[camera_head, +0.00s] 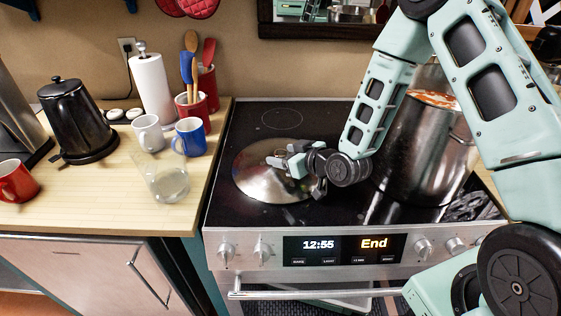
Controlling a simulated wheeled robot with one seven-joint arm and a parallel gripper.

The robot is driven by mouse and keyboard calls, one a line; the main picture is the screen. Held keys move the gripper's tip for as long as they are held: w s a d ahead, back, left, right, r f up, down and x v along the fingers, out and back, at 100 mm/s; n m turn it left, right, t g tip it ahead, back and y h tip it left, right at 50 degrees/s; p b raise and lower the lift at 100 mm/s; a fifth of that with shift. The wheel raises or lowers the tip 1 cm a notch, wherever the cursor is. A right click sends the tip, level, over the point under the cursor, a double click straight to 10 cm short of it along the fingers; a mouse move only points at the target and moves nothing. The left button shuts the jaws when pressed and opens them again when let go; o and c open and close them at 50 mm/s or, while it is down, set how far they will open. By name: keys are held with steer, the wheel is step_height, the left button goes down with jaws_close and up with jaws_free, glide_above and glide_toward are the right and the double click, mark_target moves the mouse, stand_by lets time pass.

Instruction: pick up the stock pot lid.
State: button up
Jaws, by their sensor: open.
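The stock pot lid (254,184) is a round, shiny metal disc lying on the left part of the black stove top. My gripper (283,162) is open over the right-hand middle of the lid, low and close to it. The lid's handle is largely hidden by the fingers, and I cannot tell whether they touch it. The tall steel stock pot (412,150) stands on the right of the stove, with something orange-red inside. My arm passes in front of part of it.
On the wooden counter (100,215) at left are a black kettle (77,118), a clear glass (166,183), a white mug (148,133), a blue mug (190,137), a red mug (17,181) and a paper towel roll (152,92). The stove's back left is clear.

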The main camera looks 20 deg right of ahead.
steer(key=shift+w+f, duration=0.1)
jaws_close()
steer(key=shift+r, duration=0.2)
